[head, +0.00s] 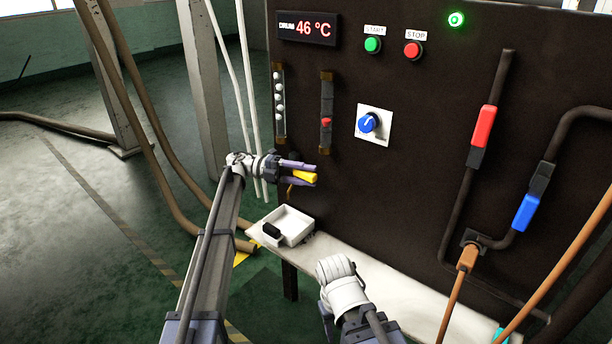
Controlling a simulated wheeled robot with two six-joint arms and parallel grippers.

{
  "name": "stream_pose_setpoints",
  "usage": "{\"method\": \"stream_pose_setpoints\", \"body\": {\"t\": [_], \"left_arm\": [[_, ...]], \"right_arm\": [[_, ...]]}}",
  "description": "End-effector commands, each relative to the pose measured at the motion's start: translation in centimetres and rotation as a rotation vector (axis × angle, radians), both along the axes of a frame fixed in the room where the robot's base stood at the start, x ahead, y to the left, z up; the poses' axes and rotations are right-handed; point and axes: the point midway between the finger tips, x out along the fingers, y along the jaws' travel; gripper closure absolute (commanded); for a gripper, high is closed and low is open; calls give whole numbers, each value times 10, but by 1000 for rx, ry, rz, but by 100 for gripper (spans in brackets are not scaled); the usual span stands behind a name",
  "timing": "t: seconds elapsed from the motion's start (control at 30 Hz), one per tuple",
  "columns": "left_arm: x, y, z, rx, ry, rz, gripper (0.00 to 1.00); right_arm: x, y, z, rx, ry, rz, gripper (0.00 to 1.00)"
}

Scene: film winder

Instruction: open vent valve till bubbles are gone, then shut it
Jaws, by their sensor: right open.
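My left gripper (300,174) is at the dark panel, its two fingers above and below a yellow handle (306,177), seemingly the vent valve's, and appears shut on it. A brass-coloured part (290,190) shows just below the fingers; the rest of the valve is hidden by the gripper. A vertical sight tube (279,103) at the panel's left holds several pale round bubbles. My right gripper (338,272) is low in front of the white ledge, away from the valve; its fingers are mostly hidden by its own wrist, and it holds nothing that I can see.
A second tube (326,100) has a red marker. A blue knob (368,122), green button (373,45) and red button (413,49) are on the panel. Red (485,126) and blue (525,212) pipe handles stand right. A white tray (299,238) sits on the ledge (390,285).

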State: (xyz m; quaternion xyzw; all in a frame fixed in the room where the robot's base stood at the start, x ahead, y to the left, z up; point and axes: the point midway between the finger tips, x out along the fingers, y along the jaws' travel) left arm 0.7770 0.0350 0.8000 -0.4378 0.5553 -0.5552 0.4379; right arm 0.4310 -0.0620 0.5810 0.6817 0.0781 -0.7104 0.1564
Motion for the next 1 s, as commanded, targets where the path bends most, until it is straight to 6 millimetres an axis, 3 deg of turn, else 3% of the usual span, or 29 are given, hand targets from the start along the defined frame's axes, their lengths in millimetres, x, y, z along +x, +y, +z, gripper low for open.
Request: {"method": "stream_pose_setpoints", "body": {"t": [0.07, 0.43, 1.0], "left_arm": [[0, 0, 0, 0, 0, 0, 59], [0, 0, 0, 0, 0, 0, 100], [0, 0, 0, 0, 0, 0, 100]], "right_arm": [[0, 0, 0, 0, 0, 0, 50], [0, 0, 0, 0, 0, 0, 50], [0, 0, 0, 0, 0, 0, 50]]}}
